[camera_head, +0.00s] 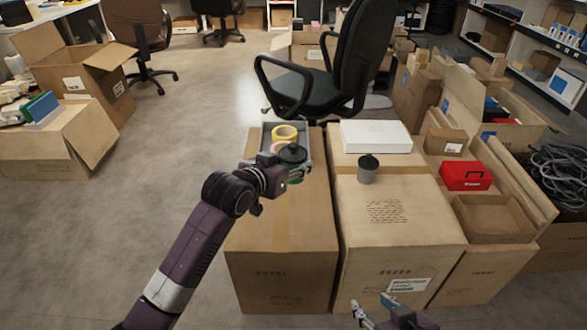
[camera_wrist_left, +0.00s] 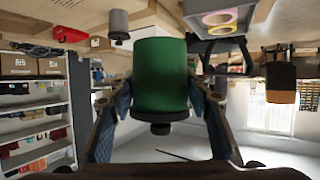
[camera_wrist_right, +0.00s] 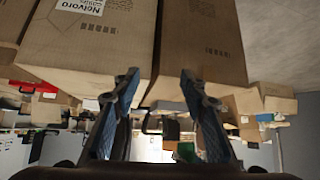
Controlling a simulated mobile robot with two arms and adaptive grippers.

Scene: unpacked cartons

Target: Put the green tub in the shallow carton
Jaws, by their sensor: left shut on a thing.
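The green tub (camera_wrist_left: 160,75) is between the fingers of my left gripper (camera_wrist_left: 161,95) in the left wrist view, its dark lid pointing down in that picture. In the head view the tub's dark lid (camera_head: 292,154) shows above my left gripper (camera_head: 283,172), over the left tall carton; most of its green side is hidden. An open, low-walled carton (camera_head: 494,222), which looks like the shallow carton, stands at the right and appears empty. My right gripper (camera_wrist_right: 160,78) is open and empty, near the front of the middle carton; it shows at the bottom of the head view (camera_head: 372,306).
A grey tray (camera_head: 304,141) with tape rolls (camera_head: 285,132) sits beyond the tub. A grey canister (camera_head: 367,173) and white box (camera_head: 376,137) stand on the middle cartons. A red toolbox (camera_head: 466,177) is behind the shallow carton. Black cable (camera_head: 562,172) lies at far right.

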